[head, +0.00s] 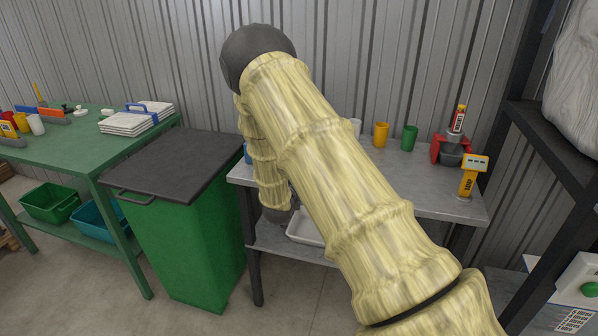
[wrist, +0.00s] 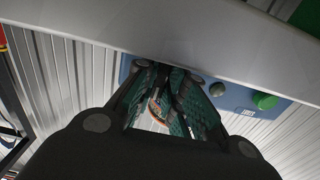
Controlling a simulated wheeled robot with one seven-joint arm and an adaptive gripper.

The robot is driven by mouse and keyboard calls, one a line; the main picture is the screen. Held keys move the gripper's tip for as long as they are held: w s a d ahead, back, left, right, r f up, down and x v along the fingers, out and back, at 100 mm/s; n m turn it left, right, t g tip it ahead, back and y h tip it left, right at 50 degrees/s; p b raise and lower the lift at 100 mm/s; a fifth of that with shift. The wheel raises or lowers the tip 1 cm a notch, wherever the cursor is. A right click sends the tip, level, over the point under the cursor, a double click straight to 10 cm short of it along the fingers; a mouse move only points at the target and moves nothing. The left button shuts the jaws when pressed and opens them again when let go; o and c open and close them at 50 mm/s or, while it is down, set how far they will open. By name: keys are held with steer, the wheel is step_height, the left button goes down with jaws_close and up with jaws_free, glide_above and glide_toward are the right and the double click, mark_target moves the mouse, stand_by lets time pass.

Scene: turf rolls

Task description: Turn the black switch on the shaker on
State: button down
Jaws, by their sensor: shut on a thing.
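In the wrist view a blue panel (wrist: 240,97), which looks like the shaker's front, carries a large green button (wrist: 264,101) and a small dark round knob (wrist: 217,89). My gripper (wrist: 174,76) reaches the panel left of these, its teal-padded fingers closed together on a small dark part that looks like the black switch. The fingers mostly hide the switch, and its position cannot be read. In the head view my arm covers the gripper and most of the shaker; only a sliver of blue (head: 247,153) shows at the grey table's left end.
The grey table (head: 440,203) also holds a yellow cup (head: 381,134), a green cup (head: 409,138), a red device (head: 447,150) and a yellow device (head: 467,183). A green bin (head: 190,240) with a dark lid stands left of it. A dark rack (head: 548,150) is at right.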

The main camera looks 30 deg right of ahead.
steer(key=shift+d, duration=0.1)
steer(key=c, duration=1.5)
jaws_free()
steer(key=shift+r, duration=0.1)
steer(key=v, duration=1.2)
